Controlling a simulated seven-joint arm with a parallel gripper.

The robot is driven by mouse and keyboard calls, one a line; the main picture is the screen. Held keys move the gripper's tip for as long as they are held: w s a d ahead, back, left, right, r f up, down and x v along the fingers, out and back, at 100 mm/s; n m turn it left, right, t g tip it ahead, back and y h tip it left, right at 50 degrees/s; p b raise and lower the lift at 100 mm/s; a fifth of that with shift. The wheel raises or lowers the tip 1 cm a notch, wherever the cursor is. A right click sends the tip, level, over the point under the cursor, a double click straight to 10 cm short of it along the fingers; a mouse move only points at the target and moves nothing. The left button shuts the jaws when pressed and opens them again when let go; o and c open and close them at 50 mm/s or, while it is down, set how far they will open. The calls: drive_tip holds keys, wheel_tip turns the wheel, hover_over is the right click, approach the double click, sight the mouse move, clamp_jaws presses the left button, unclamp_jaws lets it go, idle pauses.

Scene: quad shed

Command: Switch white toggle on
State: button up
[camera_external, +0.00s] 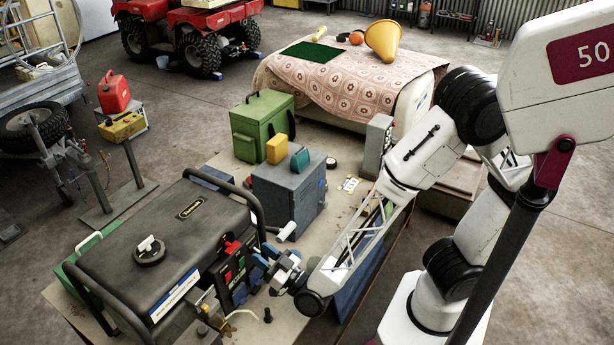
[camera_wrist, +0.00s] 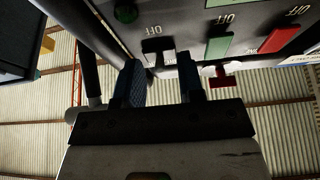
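The generator (camera_external: 180,225) stands on the table, with a dark control panel (camera_external: 237,275) on its near right side. Red and green switches show on the panel. In the wrist view the panel hangs upside down at the top, with inverted OFF labels. A dark-looking toggle with a pale plate (camera_wrist: 157,45) sits left of a green switch (camera_wrist: 218,46) and a red switch (camera_wrist: 277,40). Contact is unclear.
A small red part (camera_wrist: 221,79) sticks out right of my fingers. The generator's black tube frame (camera_external: 250,195) and a grey-blue box (camera_external: 290,195) stand close to my gripper. A green case (camera_external: 262,125) is farther back.

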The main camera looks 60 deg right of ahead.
sight(254, 247)
clamp_jaws()
drive_tip(key=shift+r+g, duration=0.2)
drive_tip(key=shift+g, duration=0.2)
drive_tip(key=g, duration=0.2)
drive_tip(key=r+g, duration=0.1)
drive_tip(key=g, duration=0.1)
drive_tip(key=shift+r, duration=0.15)
drive_tip(key=g, duration=0.2)
drive_tip(key=r+g, duration=0.1)
drive_tip(key=g, duration=0.1)
drive_tip(key=shift+w+r+g, duration=0.1)
drive_tip(key=shift+g, duration=0.2)
idle(0.7)
unclamp_jaws()
